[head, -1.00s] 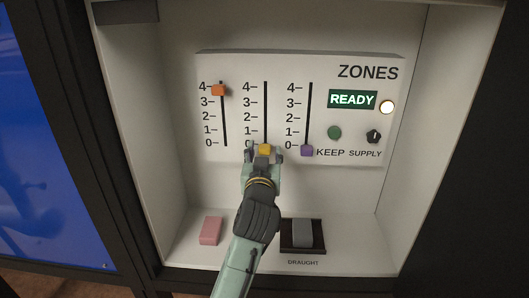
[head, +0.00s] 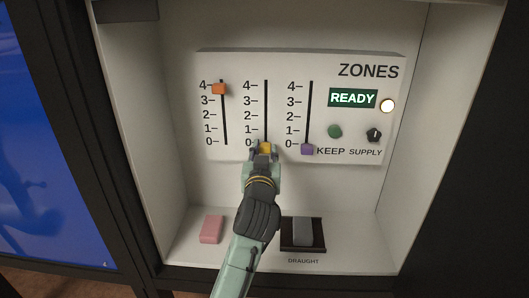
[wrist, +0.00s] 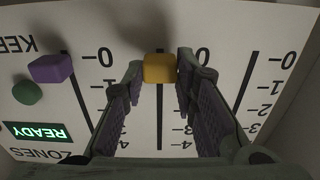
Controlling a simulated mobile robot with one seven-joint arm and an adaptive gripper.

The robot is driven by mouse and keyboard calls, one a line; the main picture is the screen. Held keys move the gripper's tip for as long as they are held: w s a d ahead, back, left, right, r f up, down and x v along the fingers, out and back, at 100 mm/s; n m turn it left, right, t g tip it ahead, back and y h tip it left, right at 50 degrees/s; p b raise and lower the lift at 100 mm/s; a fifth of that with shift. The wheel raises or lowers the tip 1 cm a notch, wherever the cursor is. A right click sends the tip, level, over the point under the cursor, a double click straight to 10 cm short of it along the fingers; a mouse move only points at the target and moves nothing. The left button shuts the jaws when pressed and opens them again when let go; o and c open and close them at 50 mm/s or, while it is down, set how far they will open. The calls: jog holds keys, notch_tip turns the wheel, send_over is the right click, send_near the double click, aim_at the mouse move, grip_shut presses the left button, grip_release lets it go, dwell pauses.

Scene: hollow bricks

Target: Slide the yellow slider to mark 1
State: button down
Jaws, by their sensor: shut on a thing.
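The yellow slider (head: 265,148) sits at the bottom of the middle track on the ZONES panel, level with mark 0. It also shows in the wrist view (wrist: 160,68), where the picture is upside down. My gripper (head: 264,150) reaches up to it from below, with one finger on each side, and is shut on it. In the wrist view the fingertips (wrist: 159,72) flank the yellow block. Mark 1 of the middle scale (head: 248,129) lies just above the slider in the head view. The fingers partly cover the slider's sides in the head view.
The orange slider (head: 218,89) is near mark 4 on the left track; the purple slider (head: 307,149) is at 0 on the right. A lit READY display (head: 353,98), green button (head: 335,131) and black knob (head: 374,135) are to the right. A pink block (head: 211,229) and DRAUGHT switch (head: 302,232) are below.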

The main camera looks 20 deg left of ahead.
notch_tip(320, 180, up, 4)
jog(key=p, duration=0.2)
jog(key=shift+r+p, duration=0.1)
jog(key=shift+p, duration=0.25)
jog(key=c, duration=1.3)
grip_release()
send_near(266, 129)
jog(key=v, duration=0.2)
jog(key=shift+s+d+r, duration=0.1)
jog(key=shift+s, duration=0.3)
